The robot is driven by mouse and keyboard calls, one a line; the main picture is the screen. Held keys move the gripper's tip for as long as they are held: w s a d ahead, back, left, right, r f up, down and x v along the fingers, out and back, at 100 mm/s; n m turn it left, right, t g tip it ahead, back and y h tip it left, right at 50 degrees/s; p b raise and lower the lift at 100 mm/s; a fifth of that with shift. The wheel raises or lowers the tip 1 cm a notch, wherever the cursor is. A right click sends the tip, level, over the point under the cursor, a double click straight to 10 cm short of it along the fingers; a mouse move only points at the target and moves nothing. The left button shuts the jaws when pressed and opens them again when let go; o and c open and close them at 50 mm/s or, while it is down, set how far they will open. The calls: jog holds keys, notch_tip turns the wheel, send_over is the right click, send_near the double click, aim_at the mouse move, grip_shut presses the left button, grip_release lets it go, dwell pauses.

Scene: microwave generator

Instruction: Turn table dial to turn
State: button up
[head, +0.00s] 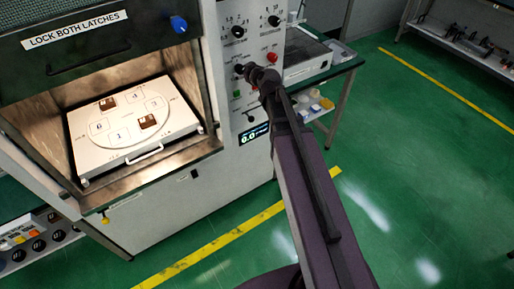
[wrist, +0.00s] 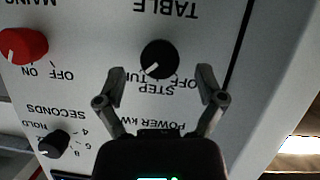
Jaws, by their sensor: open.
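The table dial (wrist: 160,60) is a round black knob with a white pointer mark, below the upside-down word TABLE in the wrist view. Its mark points to lower left, toward the word beginning TU; STEP and OFF stand beside it. My gripper (wrist: 161,73) is open, one finger on each side of the dial, with a gap to each. I cannot tell its depth to the panel. In the head view my gripper (head: 255,73) is at the front panel, where the dark fingers and dial are hard to tell apart. The numbered round table (head: 128,122) sits in the open chamber.
The red mains knob (wrist: 23,46) and black seconds knob (wrist: 54,143) are left of the gripper in the wrist view. A blue knob (head: 179,24) is on the raised chamber door. A side bench (head: 308,66) stands right of the panel. The green floor at right is free.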

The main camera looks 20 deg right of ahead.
jog(key=p+v, duration=0.4)
jog(key=v, duration=0.7)
jog(key=s+a+f+m+g+h+b, duration=0.1)
jog(key=s+f+g+b, duration=0.3)
jog(key=f, duration=0.6)
jog(key=s+a+f+m+g+h+b, duration=0.1)
jog(key=s+f+g+b, duration=0.4)
jog(key=s+f, duration=0.5)
jog(key=a+m+g, duration=0.1)
jog(key=g, duration=0.1)
jog(key=shift+a+f+m+g, duration=0.2)
jog(key=shift+a+m+g, duration=0.1)
jog(key=shift+a+g, duration=0.1)
jog(key=shift+s, duration=0.1)
jog(key=shift+s+d+f+m+g+h, duration=0.15)
jog(key=shift+s+m+g+h, duration=0.2)
jog(key=shift+s, duration=0.2)
jog(key=shift+s+d+r+m+g+h, duration=0.15)
jog(key=shift+s+m+g+h, duration=0.15)
jog(key=shift+s, duration=0.3)
jog(key=shift+f, duration=0.1)
